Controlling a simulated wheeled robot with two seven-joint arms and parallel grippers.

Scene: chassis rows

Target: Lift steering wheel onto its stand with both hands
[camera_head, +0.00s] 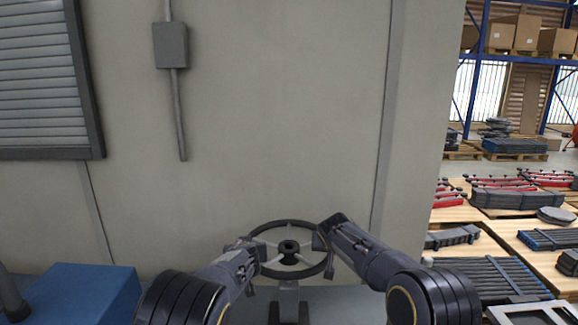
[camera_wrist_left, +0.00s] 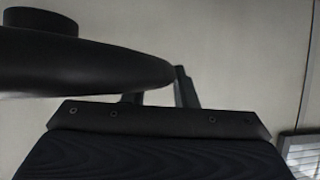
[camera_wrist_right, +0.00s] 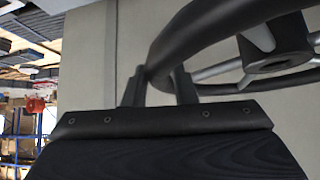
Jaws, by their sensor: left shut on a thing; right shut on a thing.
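The steering wheel (camera_head: 289,224) has a dark rim, pale spokes and a black hub, and shows in the middle of the head view. My left gripper (camera_head: 257,252) is shut on the left side of its rim. My right gripper (camera_head: 322,238) is shut on the right side. In the right wrist view the rim (camera_wrist_right: 200,38) passes between the fingers (camera_wrist_right: 160,88). In the left wrist view a dark part of the wheel (camera_wrist_left: 90,62) fills the upper left and partly hides the fingers (camera_wrist_left: 160,92). A grey stand (camera_head: 288,297) shows below the wheel; whether they touch is unclear.
A plain wall (camera_head: 280,120) stands behind the wheel, with a grey box (camera_head: 171,45) on it. A blue box (camera_head: 85,292) is at lower left. At right are pallets with dark bars (camera_head: 490,275) and red parts (camera_head: 500,184), and blue racking (camera_head: 480,60).

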